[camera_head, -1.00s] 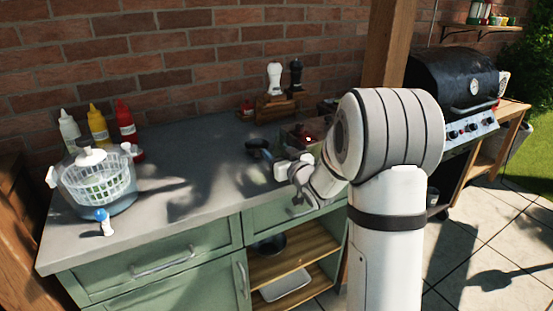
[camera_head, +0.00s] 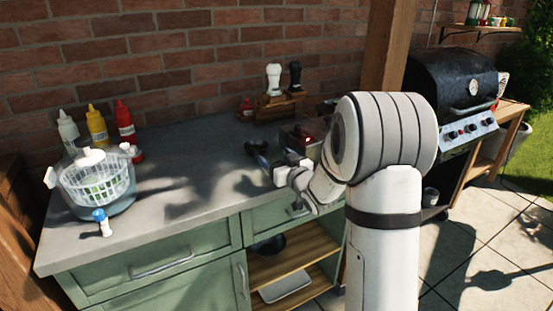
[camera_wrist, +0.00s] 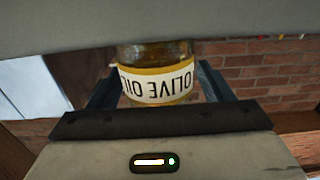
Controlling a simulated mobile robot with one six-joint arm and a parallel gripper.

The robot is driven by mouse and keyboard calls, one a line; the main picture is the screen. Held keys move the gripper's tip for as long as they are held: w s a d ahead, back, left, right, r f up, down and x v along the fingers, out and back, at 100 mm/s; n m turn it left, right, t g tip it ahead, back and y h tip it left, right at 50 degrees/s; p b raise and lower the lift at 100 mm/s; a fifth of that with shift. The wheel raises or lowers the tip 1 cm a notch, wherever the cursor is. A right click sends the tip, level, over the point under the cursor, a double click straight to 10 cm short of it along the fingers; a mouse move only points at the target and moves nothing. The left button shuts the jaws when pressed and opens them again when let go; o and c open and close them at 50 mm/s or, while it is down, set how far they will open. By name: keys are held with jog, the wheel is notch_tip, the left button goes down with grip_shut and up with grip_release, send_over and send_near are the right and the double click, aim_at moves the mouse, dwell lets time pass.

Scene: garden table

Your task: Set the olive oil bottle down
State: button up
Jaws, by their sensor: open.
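The olive oil bottle (camera_wrist: 155,54) shows in the wrist view as brown glass with a cream label whose lettering appears upside down. It is between the two dark fingers of my gripper (camera_wrist: 157,78), and the jaws are open around it. The bottle's ends are outside the wrist view or hidden by my gripper body. In the head view my gripper (camera_head: 258,155) is low over the grey counter (camera_head: 190,165), near its right part. I cannot make out the bottle there, nor see its base against the counter.
A glass bowl with a white basket (camera_head: 97,185) and three sauce bottles (camera_head: 97,125) stand on the left of the counter. A wooden rack with two mills (camera_head: 275,85) is behind my gripper. A dark box-like item (camera_head: 300,138) is close on its right. The middle counter is clear.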

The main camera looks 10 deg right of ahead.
jog(key=s+d+f+m+g+h, duration=0.1)
jog(key=s+d+g+h, duration=0.15)
jog(key=s, duration=0.55)
jog(key=s+d+f+m+g+h, duration=0.1)
jog(key=s+d+g+h, duration=0.15)
jog(key=s, duration=0.45)
jog(key=s+a+f+g, duration=0.1)
jog(key=s+g, duration=0.4)
jog(key=s, duration=0.6)
jog(key=s+a+f+m+g, duration=0.1)
jog(key=s+a+g, duration=0.3)
jog(key=s, duration=0.8)
jog(key=shift+f+m+g+h, duration=0.2)
jog(key=shift+m+g+h, duration=0.1)
jog(key=shift+g, duration=0.3)
jog(key=shift+w, duration=0.1)
